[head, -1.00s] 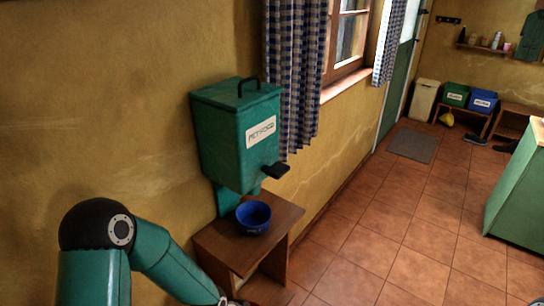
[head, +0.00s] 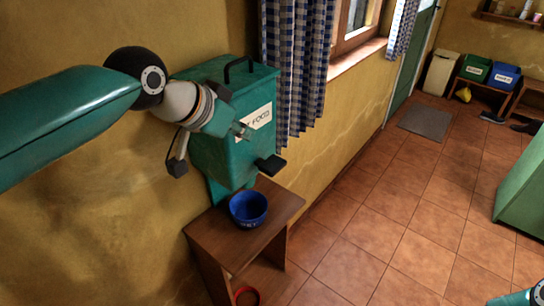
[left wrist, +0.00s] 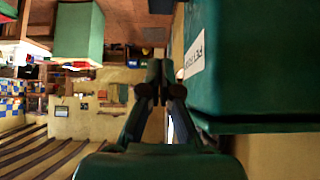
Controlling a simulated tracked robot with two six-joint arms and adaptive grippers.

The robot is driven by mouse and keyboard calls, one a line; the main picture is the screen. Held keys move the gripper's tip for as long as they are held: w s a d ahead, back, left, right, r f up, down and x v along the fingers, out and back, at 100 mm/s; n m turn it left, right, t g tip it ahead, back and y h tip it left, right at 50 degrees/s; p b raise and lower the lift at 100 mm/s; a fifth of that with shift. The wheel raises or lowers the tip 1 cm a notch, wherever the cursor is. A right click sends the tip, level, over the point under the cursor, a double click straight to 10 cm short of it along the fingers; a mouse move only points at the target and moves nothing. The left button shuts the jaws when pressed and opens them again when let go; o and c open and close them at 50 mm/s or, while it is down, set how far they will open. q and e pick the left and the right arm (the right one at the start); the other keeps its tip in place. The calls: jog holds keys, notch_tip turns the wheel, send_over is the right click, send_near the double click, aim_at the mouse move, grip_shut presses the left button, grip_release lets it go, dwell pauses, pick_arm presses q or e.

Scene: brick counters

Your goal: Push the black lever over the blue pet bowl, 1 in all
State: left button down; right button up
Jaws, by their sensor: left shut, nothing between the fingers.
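The black lever (head: 271,166) sticks out from the lower front of a green pet food dispenser (head: 215,150) on the wall. The blue pet bowl (head: 248,209) stands upright under it on a small wooden table. My left gripper (head: 243,131) is shut and empty, in front of the dispenser near its label, above the lever and apart from it. In the left wrist view its closed fingers (left wrist: 158,80) show beside the dispenser (left wrist: 260,60); I cannot make out the lever or bowl there.
The wooden table (head: 283,203) has a red ring-like object (head: 246,295) below it. A checked curtain (head: 296,70) hangs right of the dispenser. A green cabinet (head: 520,190) stands at the right. The tiled floor (head: 385,220) between is mostly clear.

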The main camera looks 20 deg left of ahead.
pick_arm(q)
jog(key=p, duration=0.1)
send_over(274, 161)
jog(key=s+a, duration=0.1)
jog(key=s, duration=0.2)
notch_tip(274, 161, down, 7)
jog(key=shift+a+r, duration=0.1)
jog(key=shift+r, duration=0.05)
jog(key=f, duration=0.3)
jog(key=shift+w+f, duration=0.2)
jog(key=shift+w, duration=0.1)
jog(key=shift+f, duration=0.55)
